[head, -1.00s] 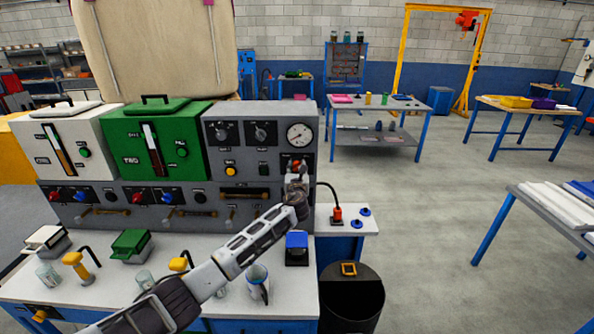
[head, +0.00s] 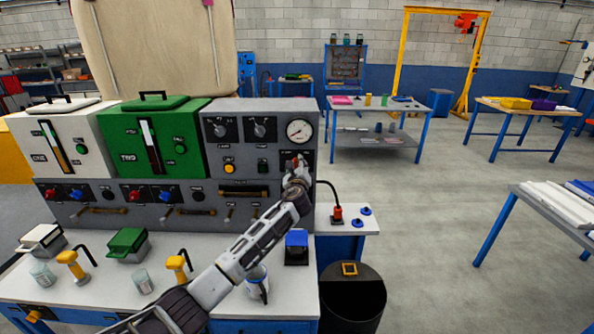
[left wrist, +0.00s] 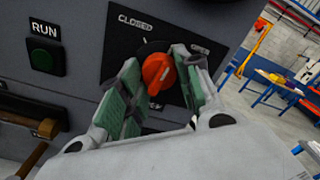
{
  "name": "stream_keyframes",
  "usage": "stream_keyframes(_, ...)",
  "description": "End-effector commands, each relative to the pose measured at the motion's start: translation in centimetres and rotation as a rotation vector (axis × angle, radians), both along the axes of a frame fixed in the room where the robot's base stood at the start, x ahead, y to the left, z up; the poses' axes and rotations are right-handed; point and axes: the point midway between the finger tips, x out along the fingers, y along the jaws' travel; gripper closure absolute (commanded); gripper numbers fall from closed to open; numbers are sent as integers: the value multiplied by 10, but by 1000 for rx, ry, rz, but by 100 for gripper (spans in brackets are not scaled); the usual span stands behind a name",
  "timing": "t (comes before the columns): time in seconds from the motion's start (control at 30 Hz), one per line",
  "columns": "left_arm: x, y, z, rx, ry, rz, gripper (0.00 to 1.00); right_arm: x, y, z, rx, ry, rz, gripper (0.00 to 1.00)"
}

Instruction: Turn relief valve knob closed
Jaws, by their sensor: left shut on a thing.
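The relief valve knob (left wrist: 157,73) is orange-red and sits on a black plate (left wrist: 120,35) marked "CLOSED" on the grey panel. In the head view the knob (head: 296,161) shows only in part, below the round gauge. My left gripper (left wrist: 163,80) is at the knob, with its green-padded fingers on either side of it, shut on it. In the head view my left gripper (head: 297,174) reaches up to the right end of the panel and hides part of the knob. My right gripper is not in view.
A green RUN button (left wrist: 46,60) is left of the knob plate. The gauge (head: 299,132) is just above the knob.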

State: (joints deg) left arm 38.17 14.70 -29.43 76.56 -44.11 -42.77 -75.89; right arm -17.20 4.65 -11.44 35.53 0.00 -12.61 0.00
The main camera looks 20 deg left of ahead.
Motion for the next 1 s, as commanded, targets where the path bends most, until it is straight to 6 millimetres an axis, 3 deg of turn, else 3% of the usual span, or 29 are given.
stream_keyframes(0.53,0,-1,-3,-502,-144,0,90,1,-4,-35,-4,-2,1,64)
stream_keyframes(1.0,0,-1,-1,-846,-242,1,90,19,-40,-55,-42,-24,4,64)
